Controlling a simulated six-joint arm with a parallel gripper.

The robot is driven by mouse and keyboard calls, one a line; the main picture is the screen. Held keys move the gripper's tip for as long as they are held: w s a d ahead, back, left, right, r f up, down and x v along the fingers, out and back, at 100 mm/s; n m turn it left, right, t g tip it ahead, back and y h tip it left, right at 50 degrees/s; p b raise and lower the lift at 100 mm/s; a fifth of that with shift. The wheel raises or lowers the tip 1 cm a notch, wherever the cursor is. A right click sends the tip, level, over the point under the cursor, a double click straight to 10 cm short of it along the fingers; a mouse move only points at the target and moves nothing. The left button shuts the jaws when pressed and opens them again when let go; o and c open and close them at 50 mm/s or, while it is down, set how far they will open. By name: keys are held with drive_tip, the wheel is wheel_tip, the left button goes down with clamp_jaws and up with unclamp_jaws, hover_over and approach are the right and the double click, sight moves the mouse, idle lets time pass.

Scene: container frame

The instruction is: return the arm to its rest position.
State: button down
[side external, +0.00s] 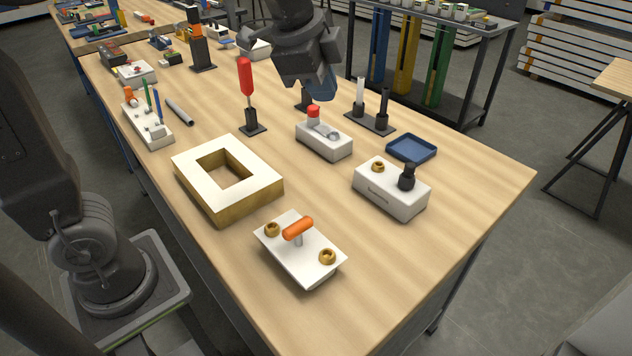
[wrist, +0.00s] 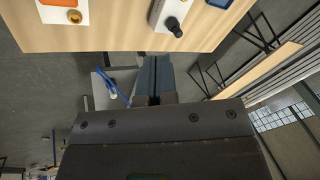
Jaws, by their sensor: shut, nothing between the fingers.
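My gripper (side external: 322,92) hangs at the upper middle of the side external view, above the back part of the bench. In the wrist view its two fingers (wrist: 154,76) lie together, shut and empty. A white-topped container frame (side external: 264,188) with a square opening and gold-brown sides lies on the bench. A white plate (side external: 295,268) with an orange handle (side external: 298,229) and two brass knobs lies apart in front of it. My gripper is well away from both. The wrist view shows the plate's edge at its upper left (wrist: 60,15).
A white box with a black knob (side external: 390,195), a blue tray (side external: 411,149), a white block with a red button (side external: 324,141) and a red-handled tool in a stand (side external: 246,78) stand around the bench (side external: 440,265). Its front right part is clear.

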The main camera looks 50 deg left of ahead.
drive_tip(key=s+a+f+n, duration=0.2)
drive_tip(key=s+f+n, duration=0.1)
drive_tip(key=s+n, duration=0.3)
drive_tip(key=s+a+f+n+t, duration=0.1)
drive_tip(key=s+a+f+n, duration=0.2)
drive_tip(key=s+n, duration=0.3)
drive_tip(key=s+f, duration=0.1)
drive_tip(key=s, duration=0.3)
drive_tip(key=shift+s+a, duration=0.3)
drive_tip(key=shift+a, duration=0.05)
drive_tip(key=c, duration=1.8)
unclamp_jaws()
